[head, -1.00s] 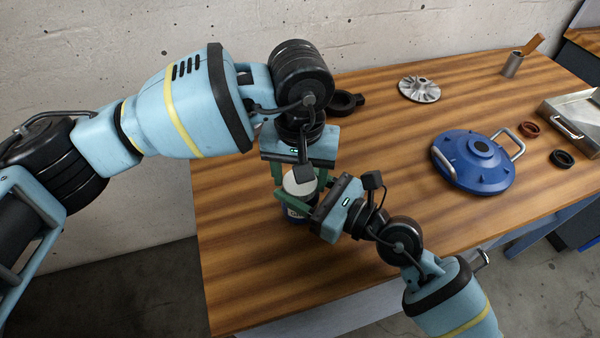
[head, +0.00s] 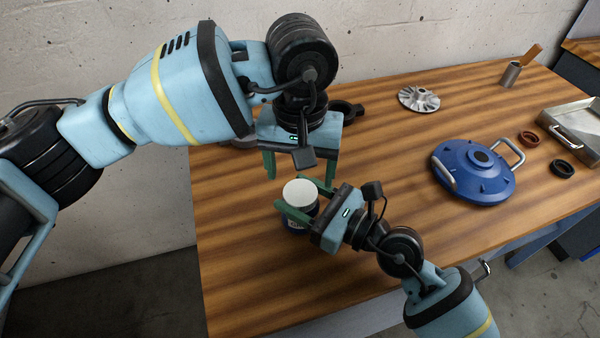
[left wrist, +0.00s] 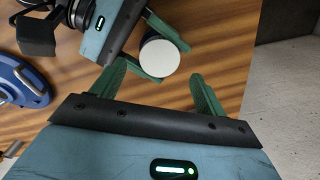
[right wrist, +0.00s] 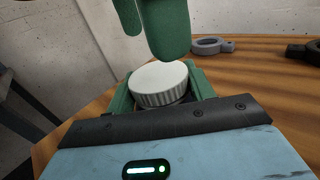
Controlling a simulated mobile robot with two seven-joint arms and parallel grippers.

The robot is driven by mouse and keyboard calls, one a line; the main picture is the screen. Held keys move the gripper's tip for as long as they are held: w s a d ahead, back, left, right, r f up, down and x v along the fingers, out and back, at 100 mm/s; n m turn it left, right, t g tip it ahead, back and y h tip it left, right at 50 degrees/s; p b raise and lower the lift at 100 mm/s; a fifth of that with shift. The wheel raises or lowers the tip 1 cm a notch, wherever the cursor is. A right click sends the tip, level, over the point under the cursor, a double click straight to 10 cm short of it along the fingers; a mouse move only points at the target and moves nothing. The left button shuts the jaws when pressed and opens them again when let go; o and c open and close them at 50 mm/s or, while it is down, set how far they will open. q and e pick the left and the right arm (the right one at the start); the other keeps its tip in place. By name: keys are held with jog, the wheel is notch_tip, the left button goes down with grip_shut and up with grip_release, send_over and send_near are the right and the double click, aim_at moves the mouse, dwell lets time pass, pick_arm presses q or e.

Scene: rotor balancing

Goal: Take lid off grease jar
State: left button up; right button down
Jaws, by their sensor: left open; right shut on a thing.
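The grease jar (head: 296,226) is a small dark blue jar with a pale label, upright near the table's left side. Its white round lid (head: 300,192) sits on top; the ribbed rim of the lid shows in the right wrist view (right wrist: 158,90). My right gripper (head: 291,193) is shut on the jar, one green finger on each side just below the lid. My left gripper (head: 300,172) is open and empty, its fingers pointing down above and behind the lid. In the left wrist view the lid (left wrist: 159,57) shows between the open fingers, apart from them.
A blue round cover (head: 470,180) with two handles lies to the right. A metal impeller (head: 418,98), a cup with a brush (head: 510,74), a red ring (head: 528,140), a black ring (head: 562,169) and a metal tray (head: 575,130) are farther off. The table's middle is clear.

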aim_at(300, 192)
pick_arm(q)
jog(key=shift+r+m, duration=1.7)
jog(key=shift+f, duration=4)
jog(key=c, duration=1)
jog(key=shift+n, duration=1.7)
jog(key=o, duration=1.1)
jog(key=shift+c, duration=0.2)
